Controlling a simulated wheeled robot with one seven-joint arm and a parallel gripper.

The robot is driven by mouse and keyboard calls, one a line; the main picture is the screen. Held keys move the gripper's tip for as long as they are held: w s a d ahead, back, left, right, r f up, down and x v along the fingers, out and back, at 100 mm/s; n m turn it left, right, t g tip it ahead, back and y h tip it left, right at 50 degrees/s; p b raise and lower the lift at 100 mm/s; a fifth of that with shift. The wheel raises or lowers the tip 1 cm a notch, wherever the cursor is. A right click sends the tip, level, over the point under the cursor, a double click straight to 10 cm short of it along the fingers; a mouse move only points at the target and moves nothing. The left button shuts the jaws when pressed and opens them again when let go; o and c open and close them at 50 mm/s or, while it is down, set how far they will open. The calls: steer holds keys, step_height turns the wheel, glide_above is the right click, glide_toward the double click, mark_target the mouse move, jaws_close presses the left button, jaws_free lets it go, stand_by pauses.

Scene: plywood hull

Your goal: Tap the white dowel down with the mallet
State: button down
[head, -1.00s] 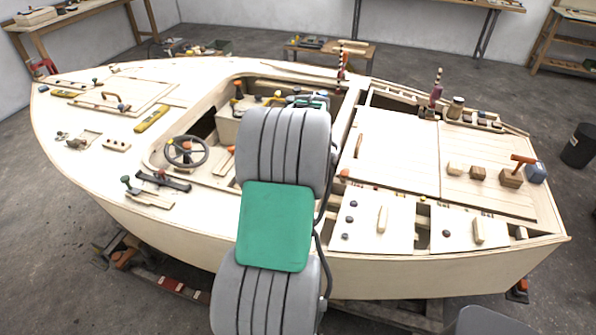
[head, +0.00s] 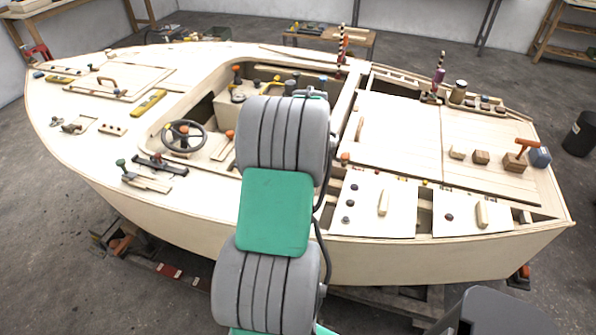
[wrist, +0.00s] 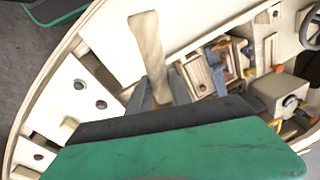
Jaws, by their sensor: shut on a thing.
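In the wrist view my gripper (wrist: 164,92) is shut on a pale wooden bar (wrist: 146,45) with a flared end, which looks like the handle of the mallet. The mallet's head does not show there. The bar stands out above the boat deck, clear of the gripper's green and black body. In the head view my own arm hides the gripper and what it holds. I cannot pick out the white dowel for certain in either view.
The plywood boat hull (head: 370,262) fills the middle. Its deck carries a steering wheel (head: 184,136), a striped post (head: 439,75), a wooden block with an orange handle (head: 515,161), and a panel with a wooden grip (head: 383,203). The open cockpit is partly behind my arm.

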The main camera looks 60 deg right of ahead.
step_height(320, 180, down, 4)
steer(key=b, duration=0.3)
steer(key=shift+f, duration=0.2)
steer(key=shift+d+f, duration=0.1)
step_height(320, 180, up, 5)
steer(key=p, duration=0.3)
steer(key=shift+f, duration=0.15)
